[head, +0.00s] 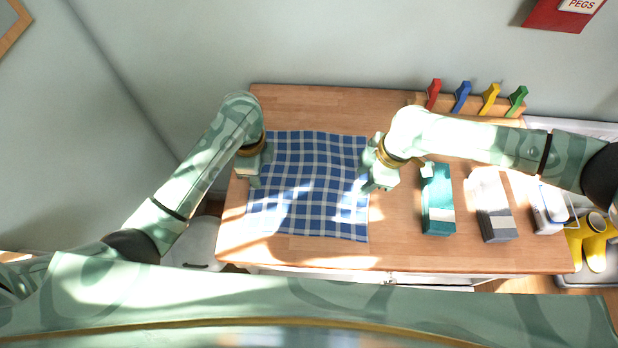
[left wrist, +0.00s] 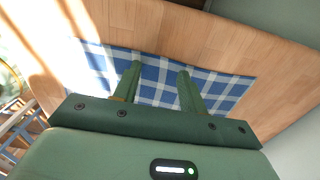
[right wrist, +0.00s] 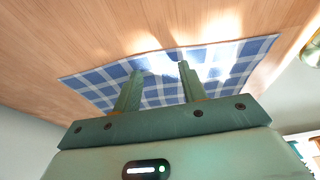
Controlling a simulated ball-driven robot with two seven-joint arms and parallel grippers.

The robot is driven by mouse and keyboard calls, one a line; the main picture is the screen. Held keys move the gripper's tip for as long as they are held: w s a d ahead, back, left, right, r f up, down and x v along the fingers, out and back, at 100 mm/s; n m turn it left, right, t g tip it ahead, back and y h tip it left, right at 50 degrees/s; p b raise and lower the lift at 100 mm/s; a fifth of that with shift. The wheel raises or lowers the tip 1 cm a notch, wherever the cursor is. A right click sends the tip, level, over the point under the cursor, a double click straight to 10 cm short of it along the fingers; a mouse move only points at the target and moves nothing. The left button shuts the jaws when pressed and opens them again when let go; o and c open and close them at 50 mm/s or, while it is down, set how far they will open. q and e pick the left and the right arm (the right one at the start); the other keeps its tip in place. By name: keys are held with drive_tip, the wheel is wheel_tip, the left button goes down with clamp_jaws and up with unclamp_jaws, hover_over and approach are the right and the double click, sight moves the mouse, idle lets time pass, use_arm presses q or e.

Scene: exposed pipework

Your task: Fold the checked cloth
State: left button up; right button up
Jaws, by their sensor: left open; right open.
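The blue and white checked cloth (head: 310,185) lies spread out on the wooden table, roughly square, with slight ripples. It also shows in the left wrist view (left wrist: 155,75) and the right wrist view (right wrist: 215,65). My left gripper (head: 252,180) is at the cloth's left edge, its fingers open (left wrist: 158,80) over the cloth. My right gripper (head: 370,186) is at the cloth's right edge, its fingers open (right wrist: 160,75) over the cloth. Neither holds anything. I cannot tell whether the fingertips touch the cloth.
A teal box (head: 437,205) and a grey-white box (head: 492,210) stand right of the cloth. Red, blue, yellow and green pegs (head: 462,96) stand in a wooden rack at the back right. Yellow items (head: 594,245) lie beyond the right end. The table's front strip (head: 300,252) is clear.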

use_arm(q)
drive_tip(key=shift+f, duration=0.1)
use_arm(e)
drive_tip(key=shift+f, duration=0.1)
use_arm(q)
drive_tip(key=shift+f, duration=0.1)
drive_tip(key=shift+c, duration=0.3)
use_arm(e)
drive_tip(key=shift+f, duration=0.1)
drive_tip(key=shift+c, duration=0.3)
use_arm(q)
clamp_jaws()
use_arm(e)
clamp_jaws()
use_arm(q)
drive_tip(key=shift+s, duration=0.1)
